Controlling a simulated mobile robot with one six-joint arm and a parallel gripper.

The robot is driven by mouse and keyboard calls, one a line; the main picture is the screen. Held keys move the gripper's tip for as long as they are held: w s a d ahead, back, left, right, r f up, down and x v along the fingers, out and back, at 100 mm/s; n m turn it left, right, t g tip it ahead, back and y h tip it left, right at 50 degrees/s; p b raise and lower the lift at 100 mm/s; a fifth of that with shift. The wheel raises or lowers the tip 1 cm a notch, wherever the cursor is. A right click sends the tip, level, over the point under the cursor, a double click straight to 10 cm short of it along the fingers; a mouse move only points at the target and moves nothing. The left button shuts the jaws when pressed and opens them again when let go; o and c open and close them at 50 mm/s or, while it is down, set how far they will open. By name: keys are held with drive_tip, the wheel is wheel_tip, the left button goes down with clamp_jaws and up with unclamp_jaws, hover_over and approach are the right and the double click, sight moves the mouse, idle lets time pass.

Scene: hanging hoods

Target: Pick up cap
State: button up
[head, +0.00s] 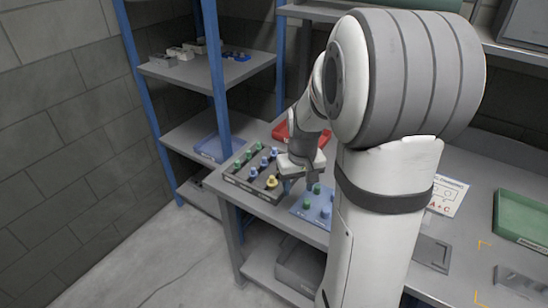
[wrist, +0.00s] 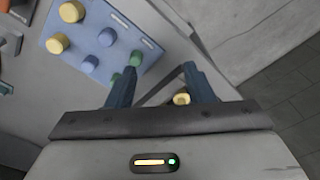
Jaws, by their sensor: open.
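My gripper (head: 298,179) is over the workbench, between a dark rack and a blue board. In the wrist view my gripper (wrist: 159,67) is open, with nothing held between its fingers. A yellow cap (wrist: 181,99) shows in the gap, close to the right finger. In the head view a yellow cap (head: 271,181) sits at the rack's near right end, just left of my gripper. The dark rack (head: 229,178) holds rows of green, blue and yellow caps. The blue board (wrist: 75,22) carries several yellow, blue and green caps; a green cap (wrist: 136,58) is beside the left fingertip.
A red tray (head: 287,131) lies behind the gripper on the workbench. A shelf unit with blue posts (head: 215,70) stands at the left, with a blue bin (head: 212,149) on it. A green tray (head: 522,217) and a printed card (head: 447,196) are at the right.

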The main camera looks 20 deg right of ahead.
drive_tip(key=p, duration=0.3)
hover_over(307, 201)
drive_tip(key=shift+m+g, duration=0.3)
drive_tip(key=shift+g, duration=0.1)
wheel_tip(307, 201, down, 4)
drive_tip(key=shift+a, duration=0.15)
drive_tip(key=shift+f, duration=0.3)
drive_tip(key=shift+d+f+p, duration=0.2)
drive_tip(key=shift+f+p, duration=0.8)
drive_tip(key=shift+f, duration=2.9)
drive_tip(key=shift+c, duration=0.4)
clamp_jaws()
